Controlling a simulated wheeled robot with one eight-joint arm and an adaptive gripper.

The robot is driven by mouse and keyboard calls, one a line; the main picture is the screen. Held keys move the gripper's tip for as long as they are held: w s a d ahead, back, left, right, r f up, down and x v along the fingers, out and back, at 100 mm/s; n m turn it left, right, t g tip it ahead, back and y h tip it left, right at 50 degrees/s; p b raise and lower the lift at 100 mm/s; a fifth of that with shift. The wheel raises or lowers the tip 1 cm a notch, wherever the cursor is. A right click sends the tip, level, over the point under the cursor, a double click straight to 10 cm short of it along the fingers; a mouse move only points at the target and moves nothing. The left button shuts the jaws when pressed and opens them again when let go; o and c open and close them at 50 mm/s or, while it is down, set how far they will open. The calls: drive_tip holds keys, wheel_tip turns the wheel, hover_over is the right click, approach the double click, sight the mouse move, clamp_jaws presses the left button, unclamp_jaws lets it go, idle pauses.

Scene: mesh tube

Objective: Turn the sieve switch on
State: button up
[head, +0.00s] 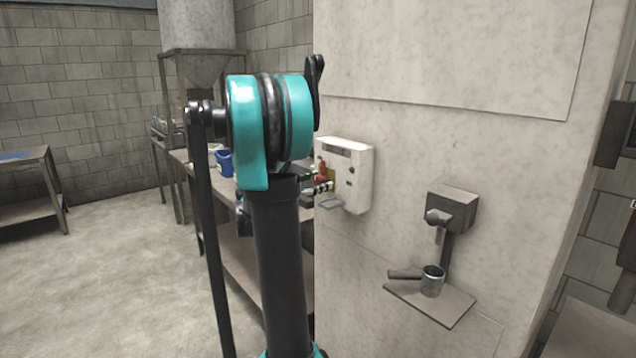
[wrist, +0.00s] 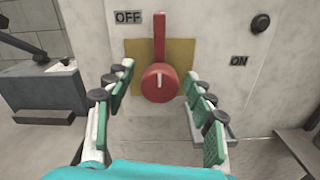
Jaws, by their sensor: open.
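The sieve switch is a red knob (wrist: 159,83) with a lever standing upright, on a tan plate in the wrist view. An OFF label (wrist: 128,17) is at its upper left and an ON label (wrist: 239,61) at its right. The lever points up, nearer the OFF label. My gripper (wrist: 160,98) is open, its green-padded fingers spread to the left and right of the knob with gaps on both sides. In the head view the white switch box (head: 352,172) hangs on the wall, and my gripper (head: 326,187) is at its left face, partly behind my arm.
A black round button (wrist: 260,23) is at the panel's upper right. To the right a wall fixture (head: 452,207) stands above a plate with a metal cup (head: 432,281). A bench with a blue container (head: 224,163) is behind my arm.

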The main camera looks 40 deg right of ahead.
drive_tip(key=c, duration=1.2)
drive_tip(key=shift+o, duration=0.2)
drive_tip(key=shift+m, duration=0.3)
drive_tip(key=m, duration=0.8)
drive_tip(key=shift+m, duration=0.4)
drive_tip(key=m, duration=0.4)
drive_tip(key=shift+m, duration=2.2)
